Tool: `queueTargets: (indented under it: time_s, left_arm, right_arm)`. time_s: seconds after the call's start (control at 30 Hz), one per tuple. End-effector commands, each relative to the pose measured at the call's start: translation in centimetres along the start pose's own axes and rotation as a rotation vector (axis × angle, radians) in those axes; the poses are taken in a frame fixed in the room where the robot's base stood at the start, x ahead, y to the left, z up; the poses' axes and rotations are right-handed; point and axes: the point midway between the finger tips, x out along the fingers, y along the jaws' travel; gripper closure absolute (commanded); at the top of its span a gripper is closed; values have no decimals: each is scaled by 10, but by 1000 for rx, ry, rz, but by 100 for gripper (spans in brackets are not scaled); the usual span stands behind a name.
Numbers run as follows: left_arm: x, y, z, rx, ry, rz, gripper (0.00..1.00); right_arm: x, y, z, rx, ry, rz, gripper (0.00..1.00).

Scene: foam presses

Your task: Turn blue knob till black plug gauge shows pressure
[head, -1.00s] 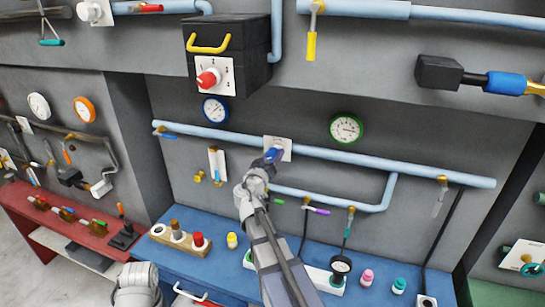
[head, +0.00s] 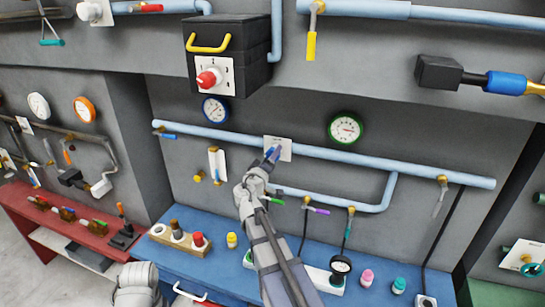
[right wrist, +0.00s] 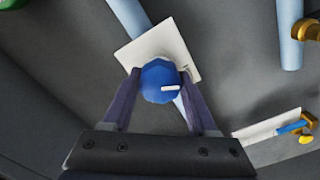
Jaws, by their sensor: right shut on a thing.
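The blue knob (right wrist: 158,78) sits on a white square plate (right wrist: 172,42) on the grey wall; in the head view the plate (head: 285,143) lies across a light blue pipe. My right gripper (right wrist: 160,90) is shut on the knob, one dark finger on each side; in the head view the gripper (head: 272,156) largely covers it. A white mark on the knob points right in the wrist view. A round gauge with a black rim (head: 340,264) stands low over the blue bench; its needle is too small to read. My left gripper is out of view.
A green-rimmed gauge (head: 345,127) and a blue-rimmed gauge (head: 215,109) hang on the wall near the knob. A black box with a red knob (head: 208,79) is above left. Small bottles (head: 366,278) stand on the blue bench (head: 215,262).

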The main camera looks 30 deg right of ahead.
Motion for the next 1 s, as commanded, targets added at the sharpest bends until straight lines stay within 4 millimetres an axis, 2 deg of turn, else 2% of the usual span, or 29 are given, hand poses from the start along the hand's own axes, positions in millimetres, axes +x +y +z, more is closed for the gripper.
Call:
queueTargets:
  time_s: [0.6,1.0]
  left_arm:
    - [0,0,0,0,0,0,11]
    - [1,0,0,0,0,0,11]
  right_arm:
    - [0,-1,0,-582,0,-1,97]
    - [0,-1,0,-873,0,-1,97]
